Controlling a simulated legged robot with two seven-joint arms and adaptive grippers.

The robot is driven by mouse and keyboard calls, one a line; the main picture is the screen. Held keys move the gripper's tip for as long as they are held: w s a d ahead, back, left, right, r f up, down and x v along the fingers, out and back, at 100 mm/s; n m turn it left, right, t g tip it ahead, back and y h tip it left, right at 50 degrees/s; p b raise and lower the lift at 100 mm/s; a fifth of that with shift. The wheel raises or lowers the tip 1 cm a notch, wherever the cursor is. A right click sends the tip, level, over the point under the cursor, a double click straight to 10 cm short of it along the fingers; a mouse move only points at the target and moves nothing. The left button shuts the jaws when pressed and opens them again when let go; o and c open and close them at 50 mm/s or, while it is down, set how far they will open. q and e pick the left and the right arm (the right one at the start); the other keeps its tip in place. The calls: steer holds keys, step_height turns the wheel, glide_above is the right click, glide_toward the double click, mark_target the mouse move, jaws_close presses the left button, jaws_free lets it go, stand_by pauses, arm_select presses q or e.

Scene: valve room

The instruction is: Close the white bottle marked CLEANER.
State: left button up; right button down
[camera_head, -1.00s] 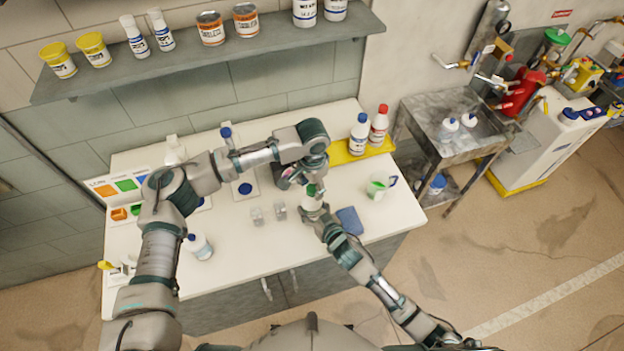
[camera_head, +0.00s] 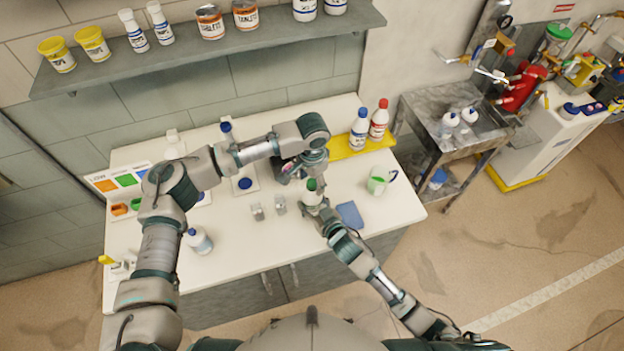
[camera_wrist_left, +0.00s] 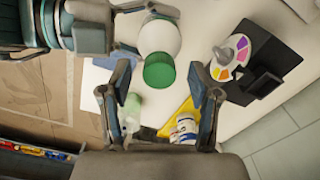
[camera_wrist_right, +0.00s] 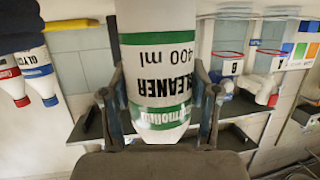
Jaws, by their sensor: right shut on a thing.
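The white CLEANER bottle (camera_wrist_right: 160,75) is in my right gripper (camera_wrist_right: 160,115), whose fingers are shut on its sides; its printed name appears upside down in the right wrist view. My left gripper (camera_wrist_left: 160,95) is open, one finger on each side of the cap with visible gaps. In the head view the left gripper (camera_head: 298,172) is just above the bottle.
A black device with a colour wheel (camera_wrist_left: 232,55) stands close to the left gripper. Two small glasses (camera_head: 257,212), a blue cloth (camera_head: 349,214) and a green-filled beaker (camera_head: 377,183) are nearby. A yellow tray (camera_head: 345,152) holds two bottles behind.

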arm_select(q)
step_height(320, 180, up, 12)
stand_by(0.6)
steer(key=shift+f, duration=0.1)
arm_select(e)
steer(key=shift+c, duration=1)
jaws_free()
arm_select(q)
steer(key=shift+d, duration=0.1)
arm_select(e)
steer(key=v, duration=1.2)
steer(key=shift+w+d+f, duration=0.1)
steer(key=shift+w, duration=0.05)
